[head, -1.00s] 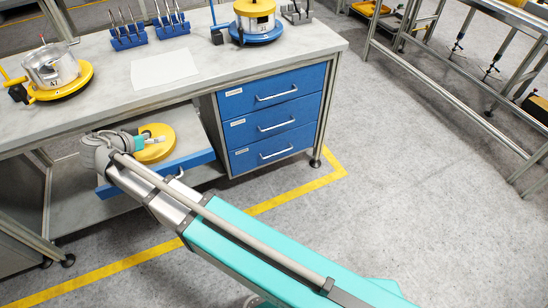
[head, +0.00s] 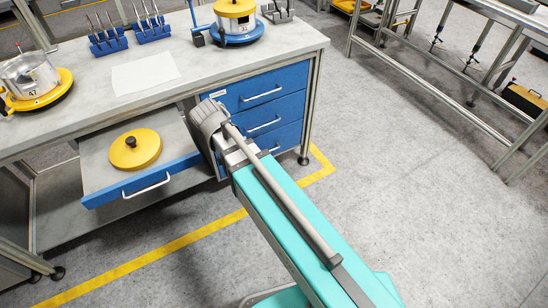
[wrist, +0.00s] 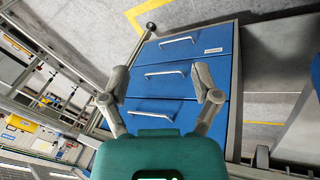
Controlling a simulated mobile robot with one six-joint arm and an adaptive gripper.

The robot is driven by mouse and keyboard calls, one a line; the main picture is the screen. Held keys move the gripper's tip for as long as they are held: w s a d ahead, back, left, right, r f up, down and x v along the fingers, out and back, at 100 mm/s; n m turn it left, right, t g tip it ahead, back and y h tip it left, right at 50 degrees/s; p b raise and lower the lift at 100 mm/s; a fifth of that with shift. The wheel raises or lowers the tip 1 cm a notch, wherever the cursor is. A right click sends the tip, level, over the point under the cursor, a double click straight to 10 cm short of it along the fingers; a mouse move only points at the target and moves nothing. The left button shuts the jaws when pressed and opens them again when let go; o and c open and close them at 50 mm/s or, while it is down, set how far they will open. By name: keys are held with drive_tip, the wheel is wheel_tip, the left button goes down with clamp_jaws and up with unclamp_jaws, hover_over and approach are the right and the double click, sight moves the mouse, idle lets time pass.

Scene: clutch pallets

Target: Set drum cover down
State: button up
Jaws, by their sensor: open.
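The drum cover (head: 135,149), a yellow disc with a dark knob on top, lies flat in the open drawer (head: 103,180) under the workbench in the head view. Nothing holds it. In the head view my arm's end is to the right of the open drawer, in front of the blue drawer unit, and its fingers are hidden there. In the wrist view my gripper (wrist: 163,90) has its two fingers spread apart with nothing between them. It faces the blue drawer fronts (wrist: 168,80). The drum cover does not show in the wrist view.
On the bench top (head: 205,72) stand a metal drum on a yellow base (head: 32,82), a yellow-topped drum on a blue base (head: 236,22) and blue tool racks (head: 108,42). A metal frame rack (head: 440,90) stands at right. Grey floor between is clear.

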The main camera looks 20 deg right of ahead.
drive_tip(key=s+d+f+n+g+y, duration=0.1)
drive_tip(key=s+d+n+y, duration=0.1)
drive_tip(key=s+d+y, duration=0.2)
drive_tip(key=s+d, duration=0.3)
drive_tip(key=d, duration=0.3)
drive_tip(key=shift+d+f+g, duration=0.15)
drive_tip(key=shift+d+g, duration=0.1)
drive_tip(key=shift+g, duration=0.05)
wheel_tip(320, 180, up, 14)
drive_tip(key=p, duration=1.3)
drive_tip(key=shift+f+p, duration=0.15)
drive_tip(key=shift+p, duration=0.2)
drive_tip(key=c, duration=0.3)
